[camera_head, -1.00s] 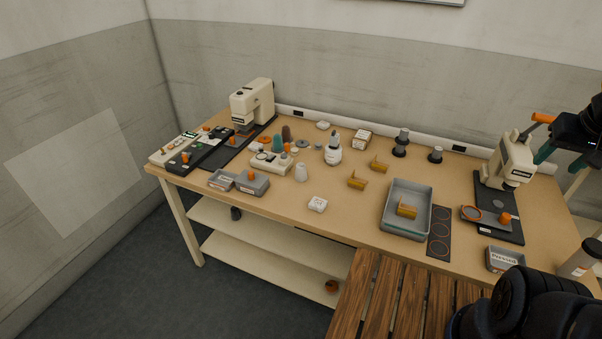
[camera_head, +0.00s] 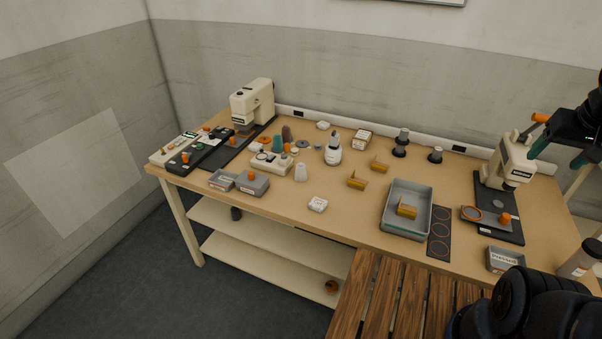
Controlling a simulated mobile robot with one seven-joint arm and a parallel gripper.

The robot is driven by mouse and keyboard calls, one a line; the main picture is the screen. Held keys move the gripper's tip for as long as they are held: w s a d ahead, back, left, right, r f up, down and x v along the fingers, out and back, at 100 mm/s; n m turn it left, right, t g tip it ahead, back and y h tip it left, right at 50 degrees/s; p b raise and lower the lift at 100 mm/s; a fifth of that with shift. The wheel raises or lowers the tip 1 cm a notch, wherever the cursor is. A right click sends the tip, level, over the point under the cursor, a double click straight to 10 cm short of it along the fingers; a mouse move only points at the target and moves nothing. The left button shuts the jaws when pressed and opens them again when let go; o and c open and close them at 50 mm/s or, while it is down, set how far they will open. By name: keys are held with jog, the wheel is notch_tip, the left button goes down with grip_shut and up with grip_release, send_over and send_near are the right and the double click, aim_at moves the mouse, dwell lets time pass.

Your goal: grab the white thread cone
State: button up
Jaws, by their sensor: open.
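The white thread cone (camera_head: 301,172) is small and pale. It stands upright on the table, left of the middle, just right of a low cream stand. My gripper (camera_head: 556,159) is at the right edge of the view, beside and partly behind the cream press. Its teal fingers are apart with nothing seen between them. It is far to the right of the cone and not touching it.
A green cone (camera_head: 277,144) and a brown cone (camera_head: 286,133) stand behind the cream stand (camera_head: 265,163). A white bottle (camera_head: 333,151) is to the white cone's right. A grey tray (camera_head: 431,199) and the cream press (camera_head: 507,163) lie between it and my gripper.

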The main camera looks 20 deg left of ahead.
jog(key=w+a+r+n+g, duration=0.15)
jog(key=w+a+n, duration=0.25)
jog(key=w+a, duration=0.95)
jog(key=w+a+f+n+g, duration=0.1)
jog(key=w+a+f+n, duration=0.1)
jog(key=w+a, duration=0.4)
jog(key=w+a+f+n, duration=0.2)
jog(key=w+a, duration=0.1)
jog(key=a, duration=0.6)
jog(key=n+g, duration=0.2)
jog(key=n, duration=0.4)
send_over(301, 164)
jog(key=f, duration=2.4)
jog(key=shift+d+f, duration=0.15)
jog(key=shift+d, duration=0.1)
jog(key=shift+s+a+f, duration=0.1)
jog(key=shift+a+f, duration=0.05)
jog(key=shift+f, duration=0.4)
jog(key=f, duration=1)
jog(key=shift+w+a, duration=0.1)
jog(key=shift+w, duration=0.15)
